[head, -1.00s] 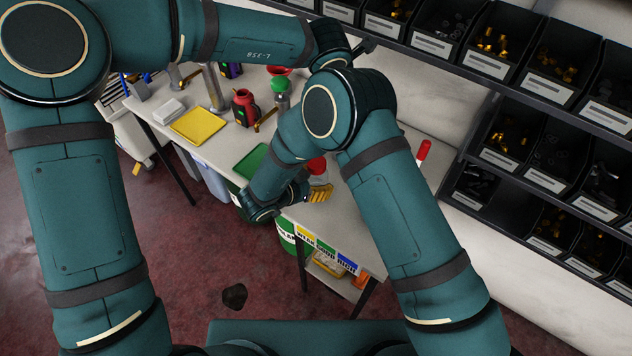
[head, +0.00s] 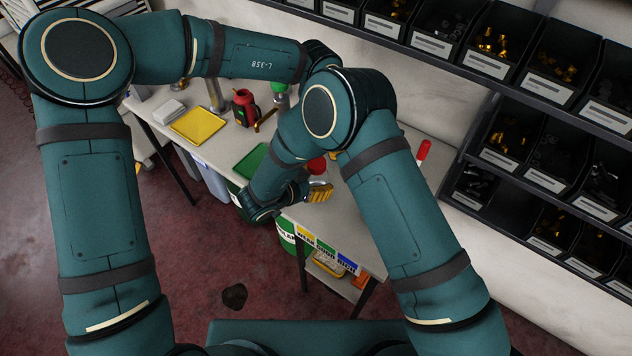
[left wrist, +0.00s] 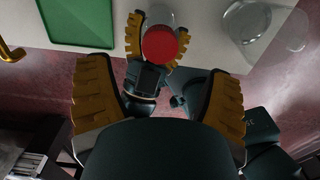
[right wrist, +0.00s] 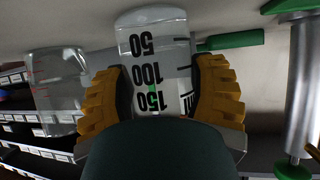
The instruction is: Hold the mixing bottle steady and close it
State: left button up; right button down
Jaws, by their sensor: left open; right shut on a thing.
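The mixing bottle (right wrist: 155,75) is clear with black volume marks; in the right wrist view it stands between my right gripper's yellow fingers (right wrist: 160,95), which are shut on it. In the head view my right gripper (head: 320,192) is at the table's front edge, beside a red cap (head: 317,166). In the left wrist view the round red cap (left wrist: 160,45) appears over the bottle, between the right gripper's fingers; I cannot tell whether it is seated. My left gripper (left wrist: 160,88) is open and empty, its fingers wide apart facing the cap. In the head view it is hidden behind my right arm.
A green tray (head: 252,160) and a yellow tray (head: 198,125) lie on the table, with a red and black device (head: 244,107) behind. Clear glassware (left wrist: 250,22) stands to the right in the left wrist view. Shelves of black bins (head: 545,85) line the back wall.

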aim_at(316, 162)
pick_arm(q)
notch_tip(316, 162, down, 7)
jog(key=shift+r, duration=0.1)
dwell(0.4)
jog(key=c, duration=1.3)
jog(key=shift+c, duration=0.2)
jog(key=m, duration=0.5)
jog(key=shift+m, duration=0.3)
jog(key=o, duration=1.3)
notch_tip(316, 162, up, 12)
